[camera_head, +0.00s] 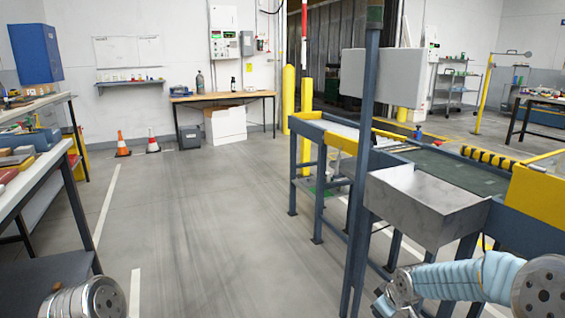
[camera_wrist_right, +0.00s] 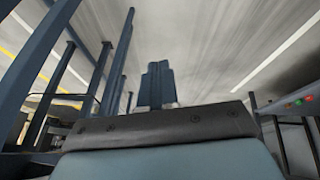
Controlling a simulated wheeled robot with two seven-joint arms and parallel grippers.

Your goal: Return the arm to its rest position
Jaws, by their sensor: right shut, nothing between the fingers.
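My right arm comes in at the lower right of the head view in a light-blue sleeve and bends down beside the conveyor frame. In the right wrist view, my right gripper (camera_wrist_right: 158,72) shows as two dark fingers side by side, shut with nothing between them, over bare grey floor. In the head view the hand is mostly cut off at the bottom edge. Only a metal joint of my left arm shows at the lower left; my left gripper is out of view.
A blue-framed conveyor (camera_head: 482,178) with a steel box (camera_head: 425,205) and a tall blue post (camera_head: 364,130) stands close to the right arm. A workbench (camera_head: 45,180) runs along the left. Open floor (camera_head: 215,220) lies between. Cones (camera_head: 122,146) stand farther back.

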